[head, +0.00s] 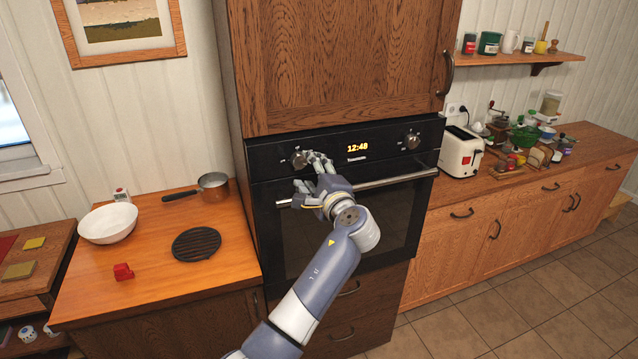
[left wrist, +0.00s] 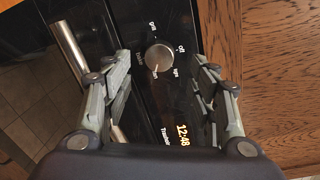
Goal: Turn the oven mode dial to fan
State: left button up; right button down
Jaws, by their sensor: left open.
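The oven (head: 345,230) is black and set in a wooden cabinet. Its left dial (head: 299,158) is a round metallic knob on the control panel, left of the lit 12:48 clock. My left gripper (head: 311,172) is at the panel, just in front of and below the dial. In the left wrist view its fingers (left wrist: 163,72) are open, one on each side of the dial with gaps between. My right gripper does not show.
A second dial (head: 412,140) is right of the clock. The oven door handle (head: 385,182) runs close below my left fingers. A pan (head: 213,186), bowl (head: 108,223) and black trivet (head: 196,244) are on the left counter. A toaster (head: 461,152) stands right of the oven.

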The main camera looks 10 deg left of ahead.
pick_arm(q)
jog(key=v, duration=0.6)
jog(key=shift+s+d, duration=0.25)
jog(key=shift+s, duration=0.1)
